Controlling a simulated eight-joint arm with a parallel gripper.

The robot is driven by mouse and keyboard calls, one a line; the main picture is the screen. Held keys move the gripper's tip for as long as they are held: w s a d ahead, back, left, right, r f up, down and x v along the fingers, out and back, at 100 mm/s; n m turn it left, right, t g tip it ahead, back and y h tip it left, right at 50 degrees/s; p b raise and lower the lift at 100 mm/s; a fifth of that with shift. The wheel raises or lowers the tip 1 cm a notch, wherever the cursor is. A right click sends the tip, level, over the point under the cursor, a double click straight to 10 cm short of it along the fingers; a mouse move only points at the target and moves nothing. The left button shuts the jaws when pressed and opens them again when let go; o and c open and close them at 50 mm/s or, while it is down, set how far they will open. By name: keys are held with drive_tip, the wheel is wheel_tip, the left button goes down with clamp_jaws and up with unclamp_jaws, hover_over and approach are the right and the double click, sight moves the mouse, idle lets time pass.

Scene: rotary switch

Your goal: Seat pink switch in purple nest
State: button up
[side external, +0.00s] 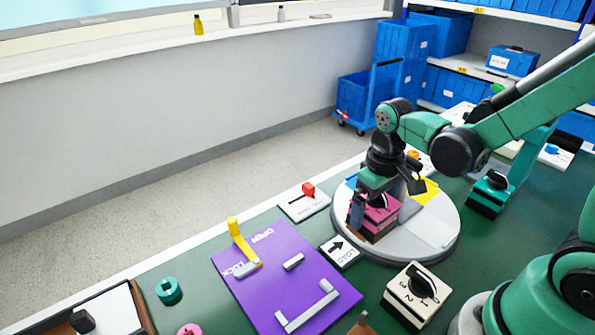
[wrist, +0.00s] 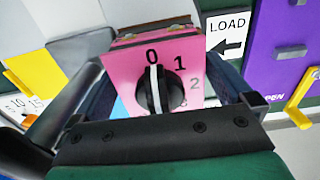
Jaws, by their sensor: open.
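The pink switch (side external: 381,214) is a block with a dark base, standing on a round white turntable (side external: 440,240). In the wrist view the pink switch (wrist: 124,62) shows its face with 0, 1 and 2; its black knob with a white bar points at 0. My gripper (side external: 378,207) is down over the switch, its fingers open on either side of it. I cannot tell whether they touch it. The purple nest (side external: 262,290) is a flat plate with grey rails and a raised yellow lever (side external: 240,242), empty. It also shows in the wrist view (wrist: 268,30).
A LOAD arrow card (side external: 340,251) lies between turntable and nest. A cream switch (side external: 415,292) stands in front, a green one (side external: 490,192) at right. Yellow and blue patches lie on the turntable. A red-knobbed plate (side external: 304,203) sits behind. Green table is bare between these.

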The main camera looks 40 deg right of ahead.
drive_tip(key=shift+f, duration=0.35)
drive_tip(key=c, duration=1.2)
drive_tip(key=shift+r, duration=0.15)
